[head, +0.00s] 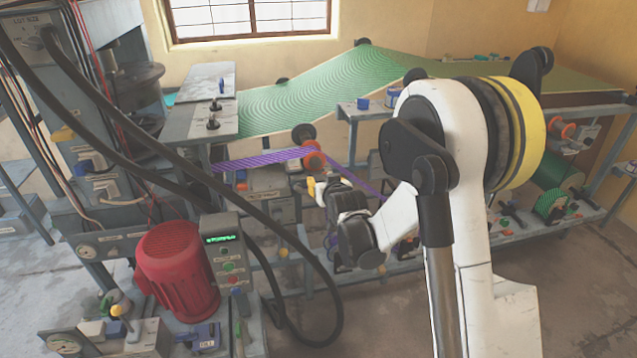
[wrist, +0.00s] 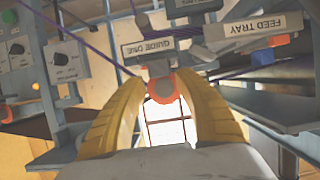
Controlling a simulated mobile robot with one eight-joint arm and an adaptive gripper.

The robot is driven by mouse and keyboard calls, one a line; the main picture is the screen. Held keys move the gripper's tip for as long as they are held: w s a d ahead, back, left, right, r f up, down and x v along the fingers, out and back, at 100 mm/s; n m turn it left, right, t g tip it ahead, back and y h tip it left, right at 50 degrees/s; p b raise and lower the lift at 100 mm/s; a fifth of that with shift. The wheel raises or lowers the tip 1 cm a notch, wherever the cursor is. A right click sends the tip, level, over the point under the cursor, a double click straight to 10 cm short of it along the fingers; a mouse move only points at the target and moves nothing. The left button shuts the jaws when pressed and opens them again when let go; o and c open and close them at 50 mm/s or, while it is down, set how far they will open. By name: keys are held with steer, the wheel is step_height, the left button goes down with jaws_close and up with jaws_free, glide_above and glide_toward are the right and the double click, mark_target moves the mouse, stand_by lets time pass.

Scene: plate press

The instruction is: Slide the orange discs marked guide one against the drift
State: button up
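An orange disc (head: 314,160) stands on a roller at the purple band (head: 262,159) in the head view. In the wrist view, which is upside down, an orange disc (wrist: 161,86) with a grey centre appears between my fingers, close to a "GUIDE ONE" label (wrist: 148,47). My gripper (wrist: 166,78) has two curved yellow fingers, parted, one on each side of this disc. I cannot tell whether they touch it. In the head view my gripper (head: 315,187) is small, just below the orange disc, and partly hidden by its own wrist.
A "FEED TRAY" label (wrist: 254,26) is beside the guide label. A green patterned web (head: 300,95) slopes over the frame behind. A red motor (head: 177,265) and control box (head: 226,252) stand at left, with black hoses curving near my arm. Open floor shows at lower right.

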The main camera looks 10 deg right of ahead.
mark_target(320, 179)
steer(key=shift+b+x, duration=0.4)
steer(key=shift+x, duration=1.5)
jaws_close()
steer(key=shift+s, duration=0.1)
